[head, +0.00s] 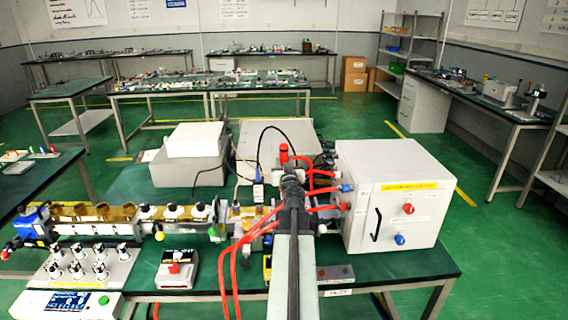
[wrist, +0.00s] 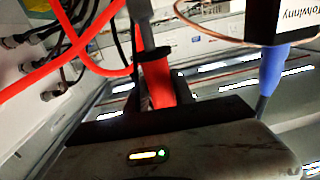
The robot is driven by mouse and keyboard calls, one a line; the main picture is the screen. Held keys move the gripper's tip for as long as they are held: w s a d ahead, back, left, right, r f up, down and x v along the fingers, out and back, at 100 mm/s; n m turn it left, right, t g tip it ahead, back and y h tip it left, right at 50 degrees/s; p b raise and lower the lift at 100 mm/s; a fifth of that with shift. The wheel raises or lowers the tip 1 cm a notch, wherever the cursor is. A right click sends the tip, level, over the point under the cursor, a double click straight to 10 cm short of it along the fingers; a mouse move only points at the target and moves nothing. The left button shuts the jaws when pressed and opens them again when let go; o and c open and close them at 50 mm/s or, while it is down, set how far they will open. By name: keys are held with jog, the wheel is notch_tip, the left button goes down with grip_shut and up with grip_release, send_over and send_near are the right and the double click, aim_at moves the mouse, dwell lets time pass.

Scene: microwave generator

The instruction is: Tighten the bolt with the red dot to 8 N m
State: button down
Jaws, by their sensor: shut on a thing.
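My gripper (head: 292,168) is over the middle of the bench, at the far end of my arm. In the wrist view its dark jaws (wrist: 160,112) are shut on a red-handled tool (wrist: 157,80). The tool has a black collar and a grey shaft that runs up out of the picture. A red piece also shows just beyond my gripper in the head view (head: 284,152); I cannot tell whether it is the same tool. I cannot make out the bolt with the red dot or the tool's tip in either view.
A white cabinet (head: 390,205) with knobs stands right of my arm. Red hoses (head: 233,262) loop close to my arm. A row of waveguide parts (head: 120,215), a small display unit (head: 178,268) and a tray of knobbed pieces (head: 85,268) fill the bench's left side.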

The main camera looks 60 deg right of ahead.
aim_at(284, 153)
jog(key=shift+r+p, duration=2.1)
jog(key=shift+r, duration=0.25)
jog(key=shift+f, duration=0.1)
